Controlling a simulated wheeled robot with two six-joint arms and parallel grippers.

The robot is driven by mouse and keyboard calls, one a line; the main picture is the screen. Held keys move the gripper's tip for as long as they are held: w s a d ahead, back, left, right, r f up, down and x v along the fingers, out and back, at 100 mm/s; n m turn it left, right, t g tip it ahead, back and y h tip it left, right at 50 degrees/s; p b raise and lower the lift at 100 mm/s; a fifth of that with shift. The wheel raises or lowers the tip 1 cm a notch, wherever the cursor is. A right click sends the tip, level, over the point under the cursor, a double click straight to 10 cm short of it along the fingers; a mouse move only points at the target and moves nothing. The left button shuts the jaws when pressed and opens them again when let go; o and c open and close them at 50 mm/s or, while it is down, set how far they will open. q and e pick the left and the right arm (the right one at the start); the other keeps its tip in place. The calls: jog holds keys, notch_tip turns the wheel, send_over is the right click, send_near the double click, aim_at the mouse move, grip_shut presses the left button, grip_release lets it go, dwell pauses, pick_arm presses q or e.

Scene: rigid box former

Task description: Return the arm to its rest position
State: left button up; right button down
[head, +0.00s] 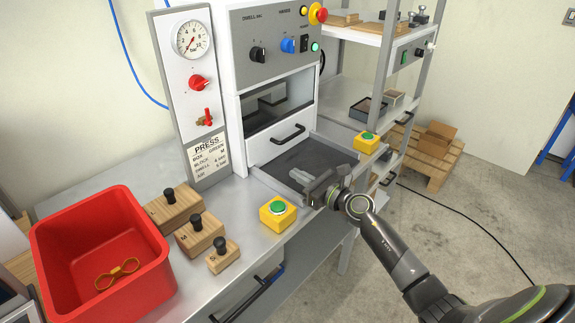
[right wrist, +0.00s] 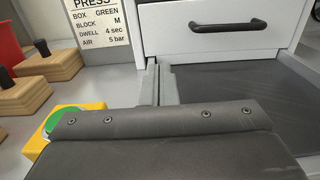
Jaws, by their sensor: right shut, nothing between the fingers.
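My right gripper (head: 303,177) is shut and empty. In the head view it is over the front part of the press's pull-out tray (head: 262,172), its fingers pointing toward the press; whether it touches the tray I cannot tell. My right arm comes in from the lower right. My left gripper is in neither view.
Green-topped yellow buttons stand left (head: 277,214) and right (head: 366,142) of the tray. Several knobbed wooden blocks (head: 176,208) and a red bin (head: 92,222) with an orange bow-shaped piece (head: 118,273) are further left. A shelf rack (head: 378,60) stands right of the press (head: 275,70). Right floor is mostly clear.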

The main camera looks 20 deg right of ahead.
jog(key=shift+f, duration=0.1)
jog(key=shift+s+d+m, duration=0.1)
jog(key=shift+s+m, duration=0.1)
jog(key=shift+m, duration=0.2)
jog(key=s+d+f+m+g+h, duration=0.15)
jog(key=s+d+m+h, duration=0.25)
jog(key=s+m+h, duration=0.75)
jog(key=s+d+f+m+g+h, duration=0.1)
jog(key=s+d+f+m+h, duration=0.4)
jog(key=m, duration=1.3)
jog(key=s+a+f+m+g+y, duration=0.2)
jog(key=s+a+m+g+y, duration=0.15)
jog(key=s, duration=0.45)
jog(key=s+a+f+m+g+y, duration=0.2)
jog(key=s+a+m+g, duration=0.15)
jog(key=s, duration=0.35)
jog(key=s+a+f+m+g+y, duration=0.2)
jog(key=s+a+m+g, duration=0.15)
jog(key=s, duration=0.45)
notch_tip(320, 180, down, 24)
jog(key=d+g, duration=0.1)
jog(key=d, duration=0.1)
jog(key=s+a+f+g+y, duration=0.1)
jog(key=s+f, duration=1.4)
jog(key=f, duration=0.2)
jog(key=shift+s+a, duration=0.25)
jog(key=shift+s, duration=0.15)
jog(key=c, duration=2.2)
grip_release()
